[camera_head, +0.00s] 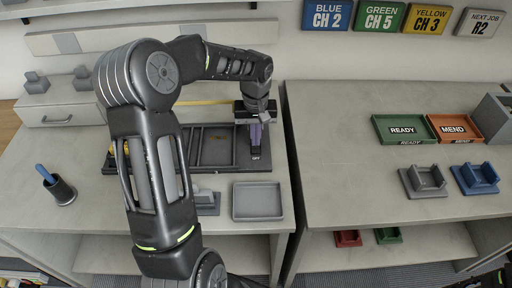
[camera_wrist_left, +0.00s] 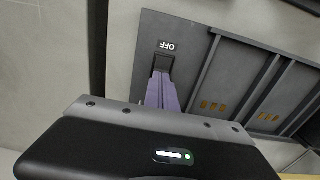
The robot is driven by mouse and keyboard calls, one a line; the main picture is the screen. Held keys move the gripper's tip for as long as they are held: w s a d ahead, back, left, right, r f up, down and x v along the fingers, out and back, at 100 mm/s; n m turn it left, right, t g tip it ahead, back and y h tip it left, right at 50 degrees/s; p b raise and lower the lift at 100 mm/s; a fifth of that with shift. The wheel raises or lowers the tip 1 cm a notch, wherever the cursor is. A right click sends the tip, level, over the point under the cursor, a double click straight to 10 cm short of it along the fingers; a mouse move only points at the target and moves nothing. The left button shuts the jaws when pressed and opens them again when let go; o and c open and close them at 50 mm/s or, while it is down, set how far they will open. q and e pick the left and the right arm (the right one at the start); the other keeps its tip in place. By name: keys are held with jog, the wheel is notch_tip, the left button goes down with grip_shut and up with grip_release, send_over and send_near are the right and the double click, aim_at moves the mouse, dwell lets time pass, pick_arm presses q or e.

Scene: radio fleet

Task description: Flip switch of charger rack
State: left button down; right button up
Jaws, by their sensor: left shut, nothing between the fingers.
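The charger rack (camera_head: 243,150) is a dark grey unit with empty-looking bays on the left workbench. In the left wrist view the rack (camera_wrist_left: 190,30) fills the upper right. Its black switch (camera_wrist_left: 164,63) sits on the end panel, beside a label (camera_wrist_left: 167,46) reading OFF. My left gripper (camera_head: 256,147) has purple fingers and is at the rack's right end. In the left wrist view the fingers of my left gripper (camera_wrist_left: 162,83) are shut and empty, with their tips at the switch. The fingers partly hide the switch, and I cannot tell whether they touch it. My right gripper is out of view.
A grey tray (camera_head: 257,201) lies in front of the rack. A cup (camera_head: 62,191) with a blue tool stands at left. The right bench holds a green READY tray (camera_head: 401,129), an orange MEND tray (camera_head: 454,128) and cradles. A gap separates the benches.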

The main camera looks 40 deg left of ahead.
pick_arm(q)
jog(key=shift+f, duration=0.15)
jog(key=shift+r+p, duration=2.3)
jog(key=shift+r, duration=1.25)
